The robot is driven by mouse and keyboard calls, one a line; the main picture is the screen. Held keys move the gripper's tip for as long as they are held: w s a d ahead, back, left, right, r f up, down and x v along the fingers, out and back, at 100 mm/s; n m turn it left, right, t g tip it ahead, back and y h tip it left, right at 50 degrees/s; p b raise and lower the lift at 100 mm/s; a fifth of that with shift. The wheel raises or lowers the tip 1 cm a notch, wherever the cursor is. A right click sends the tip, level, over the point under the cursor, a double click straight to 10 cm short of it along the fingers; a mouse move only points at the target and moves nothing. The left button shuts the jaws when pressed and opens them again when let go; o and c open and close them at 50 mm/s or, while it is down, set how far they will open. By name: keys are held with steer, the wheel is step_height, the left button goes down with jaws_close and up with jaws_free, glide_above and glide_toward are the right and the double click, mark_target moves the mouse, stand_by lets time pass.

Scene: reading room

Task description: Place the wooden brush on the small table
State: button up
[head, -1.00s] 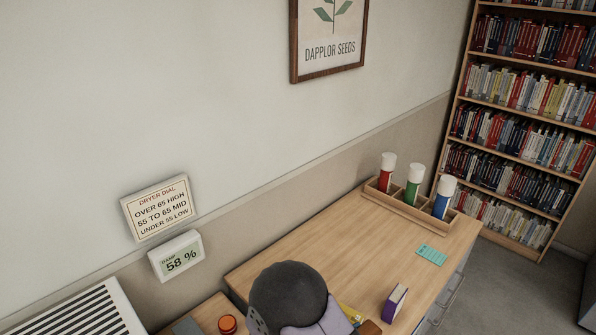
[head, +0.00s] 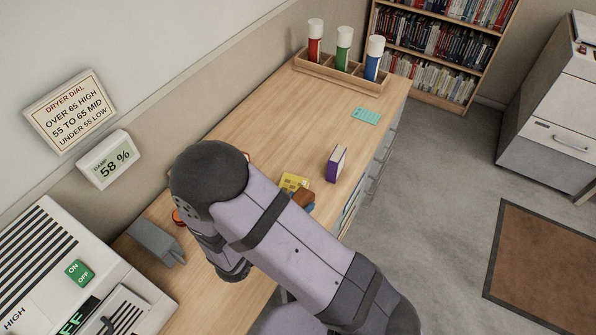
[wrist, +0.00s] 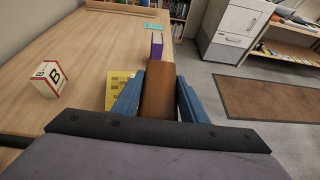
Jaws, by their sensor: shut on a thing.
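The wooden brush (wrist: 158,92) shows as a brown wooden block between the blue fingers of my gripper (wrist: 158,100) in the wrist view. The fingers are shut on its sides. Its far end points away over the desk, and I cannot see bristles.
The desk (head: 250,130) holds a yellow card (head: 293,183), a purple book (head: 337,163), a teal card (head: 366,116), a rack of tubes (head: 335,77) and a lettered cube (wrist: 48,79). A brown mat (head: 550,265) lies on open floor. A grey-white cabinet (head: 550,120) stands right.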

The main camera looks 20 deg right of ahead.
steer(key=s+a+f+n+t+y+b, duration=0.1)
steer(key=a+f+b, duration=0.3)
steer(key=a, duration=0.5)
steer(key=s+a+f+n+t+y+b, duration=0.2)
steer(key=s+a+f+n+y+b, duration=0.1)
steer(key=a, duration=0.7)
step_height(320, 180, down, 3)
steer(key=shift+r+n+b, duration=0.15)
steer(key=shift+n+b, duration=0.25)
steer(key=shift+b, duration=0.45)
steer(key=shift+y, duration=0.4)
steer(key=shift+f+b, duration=2.8)
steer(key=shift+f, duration=0.6)
steer(key=shift+f+b, duration=0.5)
steer(key=shift+f, duration=0.1)
steer(key=o, duration=1.3)
